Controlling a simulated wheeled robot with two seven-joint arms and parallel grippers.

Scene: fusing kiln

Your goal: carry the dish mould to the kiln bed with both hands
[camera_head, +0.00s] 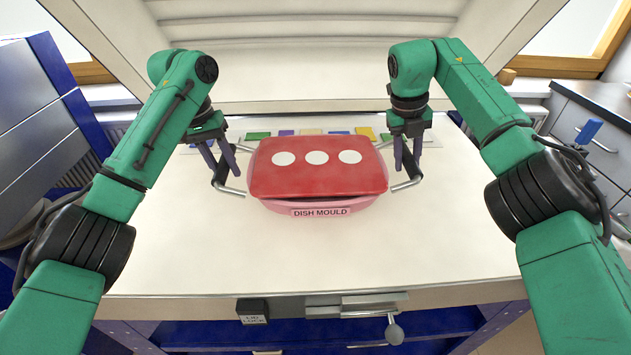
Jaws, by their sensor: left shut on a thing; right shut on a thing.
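The dish mould (318,182) is a pink dish with a red top bearing three white discs and a "DISH MOULD" label on its front. It is over the middle of the white kiln bed (300,255); I cannot tell whether it touches the bed. A grey bar handle sticks out on each side. My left gripper (224,168) is shut on the left handle (232,190). My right gripper (407,166) is shut on the right handle (407,185). The mould looks about level from left to right.
The raised kiln lid (310,60) stands behind the bed. A row of coloured tiles (310,132) lies behind the mould. A latch (393,328) and a "LID LOCK" box (252,312) are on the front edge. The bed in front of the mould is bare.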

